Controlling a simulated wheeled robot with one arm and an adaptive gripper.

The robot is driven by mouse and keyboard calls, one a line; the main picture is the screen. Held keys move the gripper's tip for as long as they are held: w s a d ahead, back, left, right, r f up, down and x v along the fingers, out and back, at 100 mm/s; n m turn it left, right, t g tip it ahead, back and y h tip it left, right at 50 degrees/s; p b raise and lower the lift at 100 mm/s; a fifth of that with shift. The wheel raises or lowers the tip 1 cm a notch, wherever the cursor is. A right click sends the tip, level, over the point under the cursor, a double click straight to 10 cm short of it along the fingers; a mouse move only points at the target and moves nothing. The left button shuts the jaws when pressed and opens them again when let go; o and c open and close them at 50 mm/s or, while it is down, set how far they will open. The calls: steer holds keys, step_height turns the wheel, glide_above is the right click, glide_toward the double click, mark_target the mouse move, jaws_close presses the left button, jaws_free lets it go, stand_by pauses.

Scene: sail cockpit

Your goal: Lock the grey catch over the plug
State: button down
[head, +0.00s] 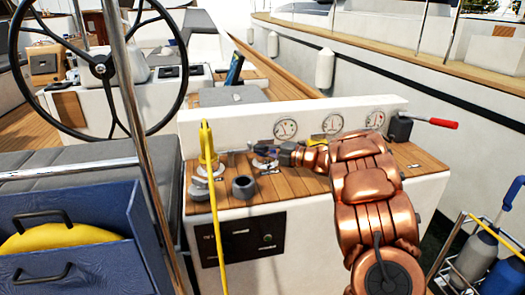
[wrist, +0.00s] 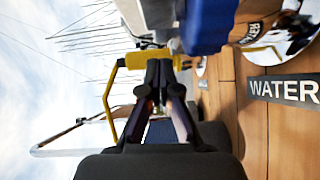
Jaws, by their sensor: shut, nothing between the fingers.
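In the wrist view a yellow piece (wrist: 146,59) with a thin bent yellow line shows beyond my fingertips. Whether it is the plug is unclear. I cannot make out the grey catch or its position. My gripper (head: 281,152) is over the console, right of the cable. In the wrist view its dark fingers (wrist: 166,66) are together and empty. A blue part (wrist: 208,25) is beside them.
A grey ring-like piece (head: 243,187) stands on the console right of the cable. Gauges (head: 285,128) line the white upright behind, with a red-handled lever (head: 432,122) at right. A "WATER" label (wrist: 286,90) and shiny round plate are near my gripper. A steering wheel (head: 98,68) is at left.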

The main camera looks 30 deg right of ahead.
steer(key=shift+s+d, duration=0.1)
steer(key=shift+s, duration=1.15)
steer(key=v, duration=0.9)
steer(key=shift+w+d, duration=0.25)
steer(key=shift+d, duration=0.1)
steer(key=shift+w, duration=0.1)
